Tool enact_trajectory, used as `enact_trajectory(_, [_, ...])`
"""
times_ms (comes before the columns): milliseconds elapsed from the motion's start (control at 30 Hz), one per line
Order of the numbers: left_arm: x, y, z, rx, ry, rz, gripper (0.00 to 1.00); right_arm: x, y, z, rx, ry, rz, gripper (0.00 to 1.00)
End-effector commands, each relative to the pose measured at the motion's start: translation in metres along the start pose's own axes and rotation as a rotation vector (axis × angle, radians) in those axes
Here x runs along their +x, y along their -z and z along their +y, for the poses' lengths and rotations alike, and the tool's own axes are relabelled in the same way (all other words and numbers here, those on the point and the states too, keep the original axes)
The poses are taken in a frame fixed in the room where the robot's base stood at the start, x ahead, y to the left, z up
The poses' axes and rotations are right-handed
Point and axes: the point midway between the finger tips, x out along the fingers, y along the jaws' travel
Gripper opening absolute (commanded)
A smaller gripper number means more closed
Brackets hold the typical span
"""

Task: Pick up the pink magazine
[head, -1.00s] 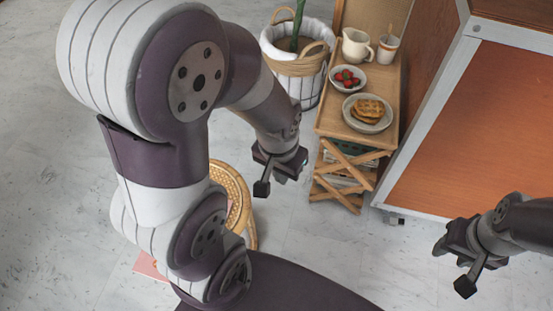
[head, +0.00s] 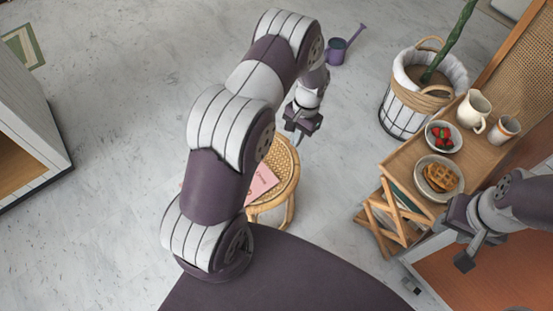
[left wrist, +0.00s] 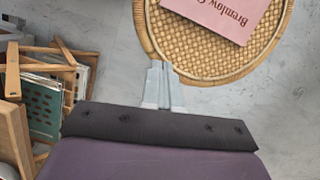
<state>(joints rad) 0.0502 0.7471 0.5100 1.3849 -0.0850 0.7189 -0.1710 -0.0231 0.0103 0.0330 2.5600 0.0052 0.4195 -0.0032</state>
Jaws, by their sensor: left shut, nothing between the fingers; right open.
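The pink magazine (head: 262,184) lies on the round woven stool (head: 285,163), partly hidden behind my left arm in the head view. In the left wrist view the magazine (left wrist: 222,14) shows dark lettering and lies on the woven seat (left wrist: 190,60), cut off by the top edge. My left gripper (head: 298,138) is shut and empty, near the stool's far edge in the head view. In the left wrist view its fingers (left wrist: 163,85) are together, close to the seat's rim in the picture. My right gripper (head: 462,255) is open, beside the cart at the right, away from the magazine.
A wooden cart (head: 405,160) at the right holds a waffle plate (head: 437,178), a strawberry bowl (head: 442,137), a pitcher (head: 474,110) and a cup (head: 503,129). A basket planter (head: 420,92) and watering can (head: 340,48) stand behind. The floor at left is mostly clear.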

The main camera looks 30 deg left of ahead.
Motion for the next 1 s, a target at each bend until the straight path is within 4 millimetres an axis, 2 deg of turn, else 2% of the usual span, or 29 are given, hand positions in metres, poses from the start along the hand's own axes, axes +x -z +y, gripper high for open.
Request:
enact_trajectory(33, [0.004, 0.002, -0.002, 0.006, -0.001, -0.014, 0.00, -0.007, 0.001, 0.000, 0.000, 0.000, -0.001, 0.43])
enact_trajectory(100, [0.016, 0.004, -0.004, 0.012, -0.001, -0.025, 0.00, -0.006, 0.001, 0.000, 0.000, 0.000, -0.001, 0.43])
enact_trajectory(267, [0.043, 0.005, -0.004, 0.013, -0.001, -0.027, 0.00, 0.005, -0.001, 0.000, 0.000, 0.000, -0.001, 0.43])
enact_trajectory(633, [0.121, 0.004, -0.004, 0.013, 0.000, -0.022, 0.00, 0.030, -0.004, 0.000, 0.000, 0.000, -0.001, 0.43])
enact_trajectory(800, [0.121, -0.023, -0.005, 0.012, 0.000, -0.022, 0.00, 0.029, -0.004, 0.000, 0.000, 0.000, -0.001, 0.43])
enact_trajectory(1000, [0.123, -0.035, -0.005, 0.012, 0.000, -0.022, 0.00, 0.030, -0.004, 0.000, 0.000, 0.000, -0.001, 0.43])
